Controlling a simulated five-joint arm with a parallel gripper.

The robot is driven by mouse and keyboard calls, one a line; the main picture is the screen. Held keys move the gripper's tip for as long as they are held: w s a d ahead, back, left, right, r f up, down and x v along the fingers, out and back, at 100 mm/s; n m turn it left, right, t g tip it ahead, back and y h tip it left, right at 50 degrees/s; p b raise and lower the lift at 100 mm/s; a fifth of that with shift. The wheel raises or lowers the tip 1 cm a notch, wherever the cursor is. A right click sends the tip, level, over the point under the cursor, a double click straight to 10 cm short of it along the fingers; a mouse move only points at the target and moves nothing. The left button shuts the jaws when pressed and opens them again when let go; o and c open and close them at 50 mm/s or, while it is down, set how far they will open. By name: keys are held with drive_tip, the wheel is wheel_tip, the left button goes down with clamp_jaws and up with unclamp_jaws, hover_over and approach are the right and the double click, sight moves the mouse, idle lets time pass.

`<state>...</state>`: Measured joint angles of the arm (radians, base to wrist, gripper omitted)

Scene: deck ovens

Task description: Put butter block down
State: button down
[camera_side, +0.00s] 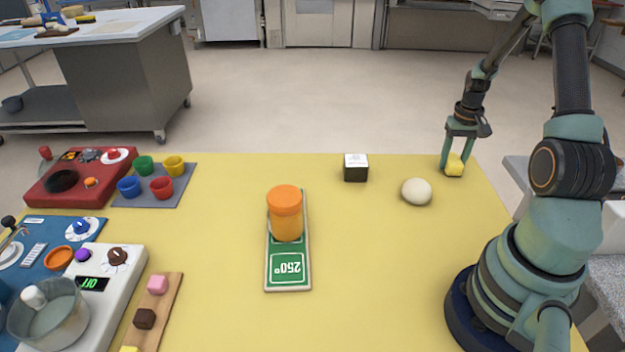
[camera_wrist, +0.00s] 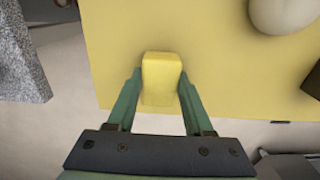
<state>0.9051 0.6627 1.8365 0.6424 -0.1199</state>
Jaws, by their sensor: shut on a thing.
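The butter block (camera_side: 454,166) is a small yellow block near the far right corner of the yellow table. My gripper (camera_side: 455,163) is shut on it, with one green finger on each side and pointing down. In the wrist view the butter block (camera_wrist: 160,78) sits between the two fingertips (camera_wrist: 160,88), close to the table's edge. The block is at or just above the table top; I cannot tell whether it touches.
A cream ball (camera_side: 416,192) and a black-and-white box (camera_side: 356,168) stand left of my gripper. An orange jar (camera_side: 285,215) stands on a green 250° board (camera_side: 288,272). Coloured cups (camera_side: 146,178) and control panels fill the left side.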

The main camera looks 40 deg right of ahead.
sight(454, 158)
drive_tip(key=shift+f, duration=0.25)
drive_tip(key=shift+f, duration=0.15)
drive_tip(key=shift+c, duration=1.4)
unclamp_jaws()
wheel_tip(454, 158, up, 12)
drive_tip(key=w+a+r+n+t+h, duration=0.1)
drive_tip(key=w+a+r+n, duration=0.2)
drive_tip(key=a, duration=0.5)
drive_tip(key=w+a+r+n+t, duration=0.1)
drive_tip(key=w+a+r, duration=0.2)
drive_tip(key=a+r, duration=0.35)
drive_tip(key=s+a+r+n+t, duration=0.1)
drive_tip(key=a+n, duration=0.1)
drive_tip(key=a, duration=0.7)
drive_tip(key=s+a+r+n+t+y, duration=0.1)
drive_tip(key=s+a+r+n+t, duration=0.1)
drive_tip(key=a, duration=0.7)
drive_tip(key=shift+s+a+n+t, duration=0.15)
drive_tip(key=shift+n+t, duration=0.15)
drive_tip(key=shift+n, duration=0.2)
